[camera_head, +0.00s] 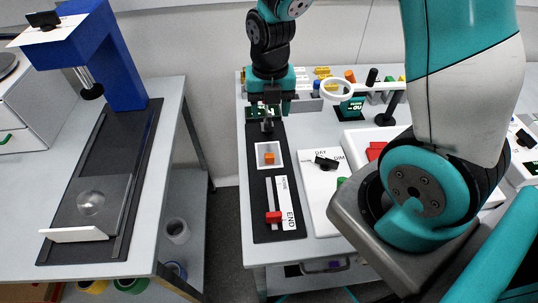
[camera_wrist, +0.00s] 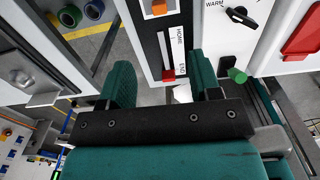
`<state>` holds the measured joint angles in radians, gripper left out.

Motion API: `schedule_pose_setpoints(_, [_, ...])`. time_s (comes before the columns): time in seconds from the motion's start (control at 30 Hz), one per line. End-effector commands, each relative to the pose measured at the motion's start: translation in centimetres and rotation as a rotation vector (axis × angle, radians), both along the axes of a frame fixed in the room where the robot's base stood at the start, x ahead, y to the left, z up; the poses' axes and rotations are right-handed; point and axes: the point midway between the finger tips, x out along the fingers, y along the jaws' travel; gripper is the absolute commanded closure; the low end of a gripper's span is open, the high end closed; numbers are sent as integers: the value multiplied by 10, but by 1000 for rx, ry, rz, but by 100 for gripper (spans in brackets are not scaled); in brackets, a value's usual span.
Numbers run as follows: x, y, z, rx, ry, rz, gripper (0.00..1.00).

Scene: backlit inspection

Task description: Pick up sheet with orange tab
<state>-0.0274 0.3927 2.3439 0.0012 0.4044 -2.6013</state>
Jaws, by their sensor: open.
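The white sheet (camera_head: 276,148) lies flat on a long black board on the table, with a raised orange tab (camera_head: 269,158) near its middle. In the wrist view the orange tab (camera_wrist: 159,8) shows at the top edge, with part of the white sheet around it; the rest is cut off. My gripper (camera_head: 268,103) is above the far end of the board, beyond the sheet in the head view, and apart from it. In the wrist view the two green fingers of my gripper (camera_wrist: 163,78) stand wide apart with nothing held between them.
The black board (camera_head: 258,195) also carries a slider with a red knob (camera_head: 273,217) marked HOME and END. A white panel with a black dial (camera_head: 326,162) stands to its right. A ring magnifier (camera_head: 337,90) is behind. A blue press (camera_head: 106,50) stands on the left table, across a gap.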

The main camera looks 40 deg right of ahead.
Motion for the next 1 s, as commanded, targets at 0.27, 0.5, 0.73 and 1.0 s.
schedule_pose_setpoints(0.27, [-2, 0, -58, 0, 8, 0, 43])
schedule_pose_setpoints(0.5, [-1, 0, -99, 0, 4, -1, 43])
schedule_pose_setpoints(0.73, [0, 1, -114, 0, 1, -1, 43])
schedule_pose_setpoints(1.0, [1, 0, -142, 1, 5, -1, 43])
